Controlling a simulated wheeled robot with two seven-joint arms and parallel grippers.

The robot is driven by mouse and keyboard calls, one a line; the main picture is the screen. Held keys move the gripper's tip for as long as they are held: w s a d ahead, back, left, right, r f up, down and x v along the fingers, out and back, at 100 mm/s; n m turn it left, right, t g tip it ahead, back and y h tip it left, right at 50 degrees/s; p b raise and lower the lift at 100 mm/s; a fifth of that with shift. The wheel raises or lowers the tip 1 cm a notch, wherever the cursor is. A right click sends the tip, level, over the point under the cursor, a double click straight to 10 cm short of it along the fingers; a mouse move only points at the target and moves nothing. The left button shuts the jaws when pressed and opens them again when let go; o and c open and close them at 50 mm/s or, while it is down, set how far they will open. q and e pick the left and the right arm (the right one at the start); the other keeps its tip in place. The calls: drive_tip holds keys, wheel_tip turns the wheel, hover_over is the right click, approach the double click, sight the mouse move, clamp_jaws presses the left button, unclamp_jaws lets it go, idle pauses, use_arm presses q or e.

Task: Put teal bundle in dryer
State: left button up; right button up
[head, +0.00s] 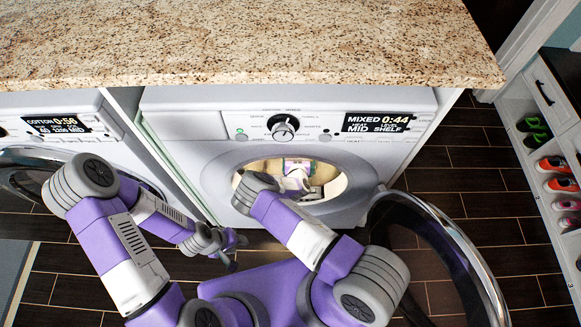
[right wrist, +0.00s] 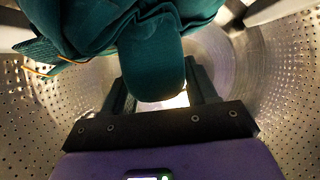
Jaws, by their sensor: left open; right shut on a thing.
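The dryer (head: 225,170) has its round opening facing me, with the glass door (head: 440,245) swung open to the right. My right arm reaches through the opening, and my right gripper (right wrist: 163,85) is inside the perforated metal drum (right wrist: 270,80). The right wrist view shows this gripper shut on the teal bundle (right wrist: 95,30), a bunched cloth with a rounded lobe hanging between the fingers. In the head view the bundle is mostly or wholly hidden. My left gripper (head: 235,252) is open and empty, low in front of the machines.
A second machine (head: 100,150) stands at the left. A granite countertop (head: 250,45) runs above both. A shoe shelf (head: 545,150) with several shoes stands at the right. Dark tiled floor (head: 490,170) is clear between the dryer and the shelf.

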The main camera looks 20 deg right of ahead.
wheel_tip(320, 180, down, 8)
drive_tip(key=b, duration=0.3)
drive_tip(key=shift+r, duration=0.1)
drive_tip(key=shift+w+r, duration=0.1)
drive_tip(key=shift+r, duration=0.05)
drive_tip(key=shift+f, duration=0.55)
drive_tip(key=o, duration=1.5)
drive_tip(key=shift+f, duration=0.15)
drive_tip(key=shift+o, duration=0.2)
